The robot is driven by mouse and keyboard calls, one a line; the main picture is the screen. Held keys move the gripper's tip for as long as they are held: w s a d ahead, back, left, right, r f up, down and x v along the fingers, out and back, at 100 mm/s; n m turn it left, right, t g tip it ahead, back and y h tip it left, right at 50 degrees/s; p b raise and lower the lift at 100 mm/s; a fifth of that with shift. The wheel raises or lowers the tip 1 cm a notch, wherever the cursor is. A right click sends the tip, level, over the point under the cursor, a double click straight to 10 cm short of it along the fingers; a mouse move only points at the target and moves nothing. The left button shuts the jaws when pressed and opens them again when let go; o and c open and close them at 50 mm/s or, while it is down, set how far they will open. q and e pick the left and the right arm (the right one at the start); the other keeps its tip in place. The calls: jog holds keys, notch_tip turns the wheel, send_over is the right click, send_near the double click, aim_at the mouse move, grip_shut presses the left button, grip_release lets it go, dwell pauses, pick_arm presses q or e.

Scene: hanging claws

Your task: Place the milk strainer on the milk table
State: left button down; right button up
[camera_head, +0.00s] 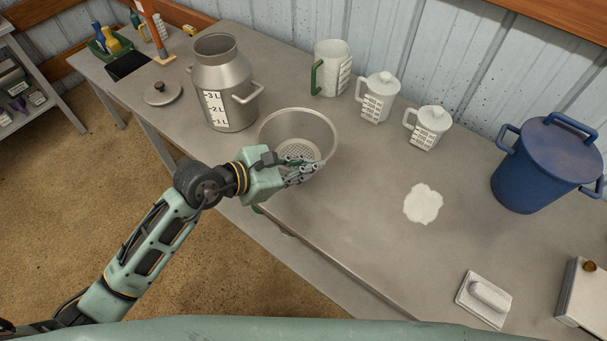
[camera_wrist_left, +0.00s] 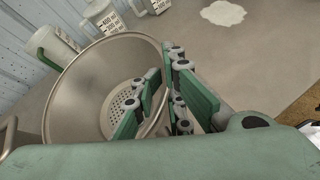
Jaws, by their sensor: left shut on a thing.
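The milk strainer (camera_head: 300,125) is a metal bowl with a perforated bottom. It is at the front edge of the grey milk table (camera_head: 350,215), right of the milk can; I cannot tell whether it touches the tabletop. My left gripper (camera_head: 305,168) is shut on the strainer's near rim. In the left wrist view, the fingers of the left gripper (camera_wrist_left: 160,105) sit on both sides of the wall of the strainer (camera_wrist_left: 85,85), one finger inside the bowl. My right gripper is not in view.
A metal milk can (camera_head: 222,85) stands left of the strainer, its lid (camera_head: 162,94) farther left. White jugs (camera_head: 331,68) line the back. A white puddle (camera_head: 423,204) lies to the right, near a blue pot (camera_head: 546,165) and a white brush (camera_head: 486,298). The middle is fairly clear.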

pick_arm(q)
jog(key=shift+w+a+f, duration=0.1)
jog(key=shift+w+a, duration=0.05)
notch_tip(320, 180, down, 4)
jog(key=shift+r, duration=0.15)
jog(key=shift+f, duration=0.2)
jog(key=c, duration=1.8)
grip_release()
